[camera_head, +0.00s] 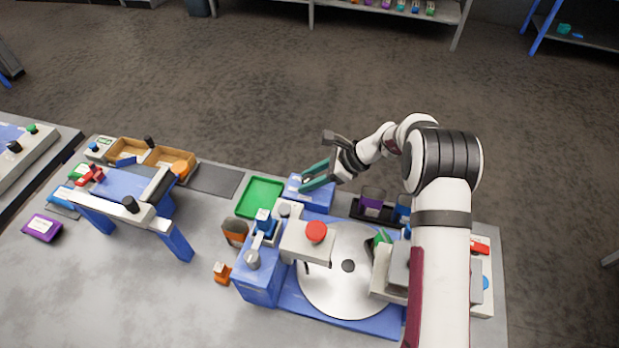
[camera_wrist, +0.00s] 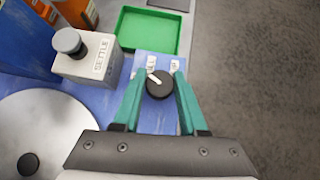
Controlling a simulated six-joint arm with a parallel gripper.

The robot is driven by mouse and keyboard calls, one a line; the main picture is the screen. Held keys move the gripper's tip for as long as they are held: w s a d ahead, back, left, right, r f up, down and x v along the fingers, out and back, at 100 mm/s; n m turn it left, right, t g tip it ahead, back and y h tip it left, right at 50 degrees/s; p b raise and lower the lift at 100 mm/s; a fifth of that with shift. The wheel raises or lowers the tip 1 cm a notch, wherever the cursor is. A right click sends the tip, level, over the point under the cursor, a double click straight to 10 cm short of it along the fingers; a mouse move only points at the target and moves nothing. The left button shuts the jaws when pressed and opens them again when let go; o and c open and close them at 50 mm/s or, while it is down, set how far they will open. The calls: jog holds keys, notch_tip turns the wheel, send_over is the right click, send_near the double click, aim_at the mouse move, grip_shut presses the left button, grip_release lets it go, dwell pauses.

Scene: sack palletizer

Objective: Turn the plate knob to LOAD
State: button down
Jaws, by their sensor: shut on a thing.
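The plate knob (camera_wrist: 160,86) is a round black dial with a white pointer, on a small blue box (camera_head: 310,198). In the wrist view the pointer aims up and left, toward the left one of two small white labels (camera_wrist: 151,63). The lettering on both labels is too small to read surely. My gripper (camera_wrist: 161,79) has its teal fingers shut on the knob, one on each side. In the head view my gripper (camera_head: 310,180) reaches down onto the blue box, and the knob cannot be made out there.
A green tray (camera_head: 262,197) lies beside the blue box. A white block marked SETTLE with a grey button (camera_wrist: 68,41) stands near my gripper. A round metal plate (camera_head: 330,285), a red button (camera_head: 316,232) and a dark holder with a purple item (camera_head: 372,198) are close by.

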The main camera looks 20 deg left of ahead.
aim_at(310, 178)
jog(key=n+g+h, duration=0.1)
jog(key=n+g, duration=0.3)
jog(key=n, duration=0.1)
jog(key=shift+n+h, duration=0.3)
jog(key=shift+n, duration=0.1)
dwell(0.4)
jog(key=shift+c, duration=2.2)
grip_release()
jog(key=v, duration=0.6)
jog(key=shift+w, duration=0.1)
jog(key=shift+w+d+r, duration=0.2)
jog(key=shift+d+r, duration=0.2)
jog(key=shift+r, duration=0.15)
